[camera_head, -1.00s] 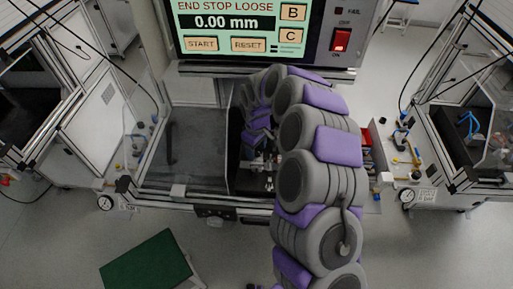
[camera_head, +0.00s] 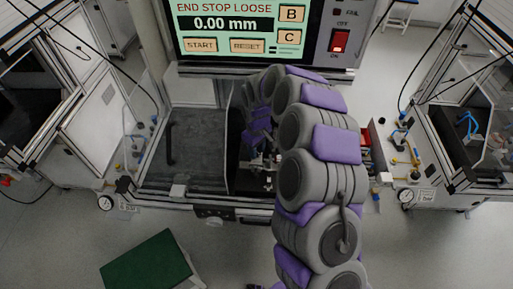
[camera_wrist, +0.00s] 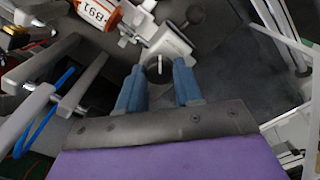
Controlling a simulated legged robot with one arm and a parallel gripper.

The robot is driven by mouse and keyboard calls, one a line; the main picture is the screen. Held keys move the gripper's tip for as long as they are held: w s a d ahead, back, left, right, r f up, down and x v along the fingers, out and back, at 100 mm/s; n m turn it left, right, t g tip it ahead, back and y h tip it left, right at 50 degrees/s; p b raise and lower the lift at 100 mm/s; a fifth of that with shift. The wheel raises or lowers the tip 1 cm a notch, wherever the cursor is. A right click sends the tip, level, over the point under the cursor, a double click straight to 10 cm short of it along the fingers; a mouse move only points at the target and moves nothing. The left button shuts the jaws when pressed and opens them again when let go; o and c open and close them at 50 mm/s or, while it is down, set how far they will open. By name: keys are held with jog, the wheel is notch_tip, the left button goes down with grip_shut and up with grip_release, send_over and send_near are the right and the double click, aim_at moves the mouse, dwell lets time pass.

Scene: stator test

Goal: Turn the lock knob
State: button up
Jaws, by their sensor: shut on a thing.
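The white line points roughly up in the picture. A light metal fixture (camera_wrist: 172,46) stands just beyond the fingertips. In the head view, my own arm reaches into the bench and hides most of the knob area, so the knob cannot be made out there.
An orange cylinder labelled B91 (camera_wrist: 99,13) lies close to the upper left in the wrist view. Grey bars (camera_wrist: 83,84) stand left of my fingers. In the head view, the screen (camera_head: 247,30) reads "END STOP LOOSE" and 0.00 mm.

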jog(key=m+p, duration=0.1)
jog(key=m, duration=0.3)
jog(key=shift+r+p, duration=0.1)
jog(key=shift+p, duration=0.2)
jog(key=m+p, duration=0.1)
jog(key=m, duration=0.3)
jog(key=shift+w, duration=0.1)
jog(key=m+p, duration=0.1)
jog(key=m, duration=0.3)
jog(key=shift+m+p, duration=0.45)
jog(key=shift+m, duration=1.65)
jog(key=o, duration=1)
jog(key=shift+o, duration=0.2)
notch_tip(320, 180, up, 17)
jog(key=shift+p, duration=0.45)
